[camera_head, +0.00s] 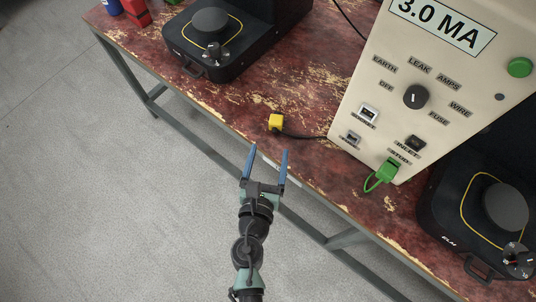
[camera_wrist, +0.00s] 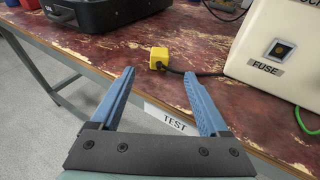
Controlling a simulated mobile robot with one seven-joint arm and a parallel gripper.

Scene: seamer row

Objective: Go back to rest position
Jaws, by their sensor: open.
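My gripper (camera_head: 268,165) is open and empty. Its two blue fingers are spread apart in front of the bench's front edge, and they also show in the wrist view (camera_wrist: 158,95). A small yellow block (camera_head: 276,122) on a black cable lies on the red, worn bench top (camera_head: 245,98), just beyond the fingertips and apart from them. The yellow block shows between and beyond the fingers in the wrist view (camera_wrist: 159,58). My arm reaches up from the bottom of the head view.
A cream tester box (camera_head: 385,120) with a dial and green plug (camera_head: 388,172) stands right of the gripper. Black seamer machines stand at upper left (camera_head: 188,62) and lower right (camera_head: 462,225). Red (camera_head: 134,12) and blue items stand at the far left. Grey floor (camera_head: 90,200) at left is clear.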

